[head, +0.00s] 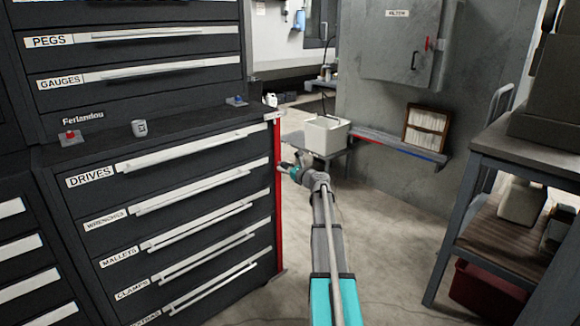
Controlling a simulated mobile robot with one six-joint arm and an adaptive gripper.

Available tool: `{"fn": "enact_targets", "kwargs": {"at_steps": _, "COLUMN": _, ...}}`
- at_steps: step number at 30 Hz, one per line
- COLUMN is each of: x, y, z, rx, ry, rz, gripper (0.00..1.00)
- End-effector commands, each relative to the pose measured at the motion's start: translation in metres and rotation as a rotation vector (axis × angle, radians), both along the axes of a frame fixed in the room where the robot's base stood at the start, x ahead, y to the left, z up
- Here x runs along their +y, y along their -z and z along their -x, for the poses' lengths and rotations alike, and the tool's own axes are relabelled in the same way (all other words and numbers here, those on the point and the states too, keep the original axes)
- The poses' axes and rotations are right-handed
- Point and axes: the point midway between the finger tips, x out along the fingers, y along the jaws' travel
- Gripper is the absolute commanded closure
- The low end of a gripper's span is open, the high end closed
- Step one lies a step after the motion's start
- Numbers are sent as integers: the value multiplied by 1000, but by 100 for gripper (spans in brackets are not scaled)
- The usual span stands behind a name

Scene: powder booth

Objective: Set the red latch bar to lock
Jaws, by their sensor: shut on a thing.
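The red latch bar (278,225) is a tall, thin upright strip along the right front edge of the dark drawer cabinet (70,155). Its top meets a small pale fitting just under the cabinet top. My gripper (283,167) is at the upper part of the bar, at its right side, and is shut on it. The fingertips are small in this view and partly merge with the bar. The labelled drawers beside the bar, DRIVES, WRENCHES, MALLETS and CLAMPS among them, look shut. I cannot tell the bar's lock position from here.
A small grey cup (139,128) and a red-knobbed block (70,137) stand on the cabinet top. Behind my arm are a white bin (326,134) and a wall shelf (390,146). A workbench (520,150) stands at right. The floor between is mostly clear.

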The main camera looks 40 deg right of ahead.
Motion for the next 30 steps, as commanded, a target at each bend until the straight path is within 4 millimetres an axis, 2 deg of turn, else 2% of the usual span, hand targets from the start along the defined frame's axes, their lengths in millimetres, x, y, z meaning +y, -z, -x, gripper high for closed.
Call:
{"fn": "enact_targets", "kwargs": {"at_steps": 1, "x": 12, "y": 0, "z": 2, "rx": 0, "ry": -4, "rz": 0, "gripper": 100}}
{"fn": "enact_targets", "kwargs": {"at_steps": 3, "x": 21, "y": 0, "z": 3, "rx": 0, "ry": -5, "rz": 0, "gripper": 100}}
{"fn": "enact_targets", "kwargs": {"at_steps": 12, "x": 25, "y": 0, "z": 2, "rx": 1, "ry": -10, "rz": 0, "gripper": 100}}
{"fn": "enact_targets", "kwargs": {"at_steps": 13, "x": 26, "y": 0, "z": 2, "rx": 1, "ry": -10, "rz": 1, "gripper": 51}}
{"fn": "enact_targets", "kwargs": {"at_steps": 18, "x": 25, "y": 0, "z": 2, "rx": 1, "ry": -10, "rz": 0, "gripper": 19}}
{"fn": "enact_targets", "kwargs": {"at_steps": 30, "x": 23, "y": 0, "z": 2, "rx": 0, "ry": -4, "rz": 0, "gripper": 18}}
